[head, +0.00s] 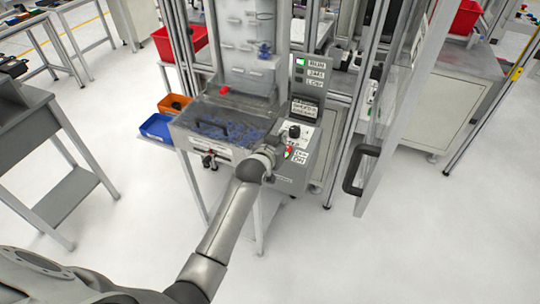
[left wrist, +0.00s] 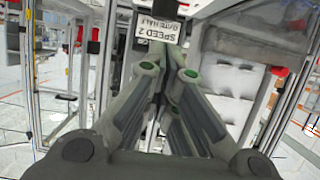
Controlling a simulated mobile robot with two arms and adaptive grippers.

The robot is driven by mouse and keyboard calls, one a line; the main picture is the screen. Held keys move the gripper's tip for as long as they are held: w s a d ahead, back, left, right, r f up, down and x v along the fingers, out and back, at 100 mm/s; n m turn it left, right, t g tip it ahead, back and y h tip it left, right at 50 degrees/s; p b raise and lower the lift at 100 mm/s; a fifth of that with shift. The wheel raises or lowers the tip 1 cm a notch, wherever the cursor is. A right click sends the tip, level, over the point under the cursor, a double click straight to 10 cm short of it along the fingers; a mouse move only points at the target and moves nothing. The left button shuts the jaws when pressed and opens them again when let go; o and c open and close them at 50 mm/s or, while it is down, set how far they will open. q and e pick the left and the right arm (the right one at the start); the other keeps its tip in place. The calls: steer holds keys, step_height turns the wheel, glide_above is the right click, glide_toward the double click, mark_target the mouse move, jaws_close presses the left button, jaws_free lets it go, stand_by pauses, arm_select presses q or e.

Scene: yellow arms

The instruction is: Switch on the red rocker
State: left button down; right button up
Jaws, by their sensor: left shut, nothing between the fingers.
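The red rocker (head: 287,154) shows in the head view as a small red spot with green beside it, on the grey control panel next to the white OFF/ON label (head: 300,157). Its position is too small to read. My left gripper (head: 274,154) is shut and empty, close to the left of the rocker. I cannot tell whether it touches it. In the left wrist view the closed fingers (left wrist: 164,78) point at the machine, below a SPEED 2 label (left wrist: 158,24); the rocker is not visible there. My right gripper is not in view.
A black knob (head: 294,131) sits above the rocker, and a green-lit indicator (head: 300,62) is higher up. A hopper of blue parts (head: 225,128) stands left of the panel. An open door with a black handle (head: 360,170) stands to the right.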

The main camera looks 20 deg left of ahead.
arm_select(q)
steer(key=s+b, duration=0.2)
steer(key=s, duration=0.7)
steer(key=shift+s+a+r, duration=0.15)
steer(key=shift+a+r, duration=0.05)
steer(key=shift+r, duration=0.05)
steer(key=s+d+f+g+b, duration=0.15)
steer(key=s+f, duration=0.35)
steer(key=f, duration=0.7)
steer(key=s+a+f+m+g+b, duration=0.1)
steer(key=s+f+g, duration=0.3)
steer(key=f, duration=0.9)
steer(key=s+d+f+g+b, duration=0.1)
steer(key=s+f, duration=0.6)
steer(key=f, duration=0.5)
steer(key=s+a+f+g, duration=0.1)
steer(key=s+f+g, duration=0.1)
steer(key=s+f, duration=0.4)
steer(key=s+a+f+g+b, duration=0.1)
steer(key=s+f, duration=0.6)
steer(key=s, duration=0.9)
steer(key=s+a+f+m+g, duration=0.1)
steer(key=s+a+f+g, duration=0.1)
steer(key=s+f, duration=0.5)
steer(key=s+g, duration=0.1)
steer(key=s, duration=0.4)
steer(key=shift+a+b, duration=0.3)
steer(key=shift+b, duration=0.1)
steer(key=shift+g, duration=0.25)
